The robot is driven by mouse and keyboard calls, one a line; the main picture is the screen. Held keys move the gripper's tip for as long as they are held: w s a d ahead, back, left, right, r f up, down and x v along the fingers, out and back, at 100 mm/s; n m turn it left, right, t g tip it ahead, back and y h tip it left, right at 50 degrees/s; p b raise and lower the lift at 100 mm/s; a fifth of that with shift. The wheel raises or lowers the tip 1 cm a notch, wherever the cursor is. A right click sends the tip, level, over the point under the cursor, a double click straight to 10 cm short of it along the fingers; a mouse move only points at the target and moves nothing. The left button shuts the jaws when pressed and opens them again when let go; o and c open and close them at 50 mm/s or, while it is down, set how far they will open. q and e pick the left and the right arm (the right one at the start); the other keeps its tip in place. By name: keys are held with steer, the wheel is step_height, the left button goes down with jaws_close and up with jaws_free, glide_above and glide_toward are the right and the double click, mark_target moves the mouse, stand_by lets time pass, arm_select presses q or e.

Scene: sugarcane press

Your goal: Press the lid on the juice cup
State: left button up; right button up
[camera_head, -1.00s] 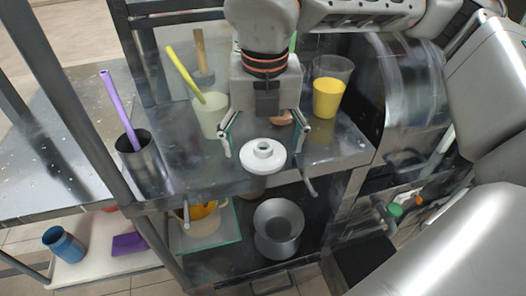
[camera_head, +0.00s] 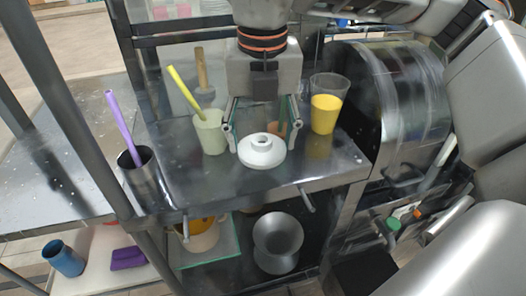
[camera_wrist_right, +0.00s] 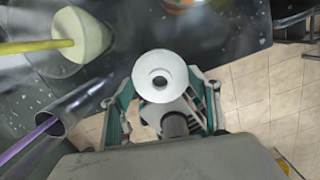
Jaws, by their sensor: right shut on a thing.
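A white round lid (camera_head: 262,151) with a raised ring in its middle is held by my right gripper (camera_head: 261,127). In the right wrist view the lid (camera_wrist_right: 160,76) sits between the gripper's fingers (camera_wrist_right: 163,103), face towards the camera. The clear juice cup (camera_head: 326,112), part filled with yellow juice, stands upright and open on the steel counter, right of the gripper and apart from the lid. The lid shows before the counter's front part; its height cannot be told. My left gripper is not in view.
A pale green cup (camera_head: 209,132) with a yellow straw stands left of the gripper. A metal tumbler (camera_head: 140,172) holds a purple straw. A pinkish object (camera_head: 277,130) is partly hidden behind the gripper. A steel drum (camera_head: 405,105) stands right of the juice cup. A dark post crosses at left.

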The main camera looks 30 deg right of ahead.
arm_select(q)
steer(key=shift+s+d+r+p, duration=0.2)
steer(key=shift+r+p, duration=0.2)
steer(key=shift+p, duration=0.2)
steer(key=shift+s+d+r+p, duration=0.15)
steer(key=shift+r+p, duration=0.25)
steer(key=shift+p, duration=0.2)
arm_select(e)
step_height(320, 180, up, 14)
steer(key=shift+r, duration=0.25)
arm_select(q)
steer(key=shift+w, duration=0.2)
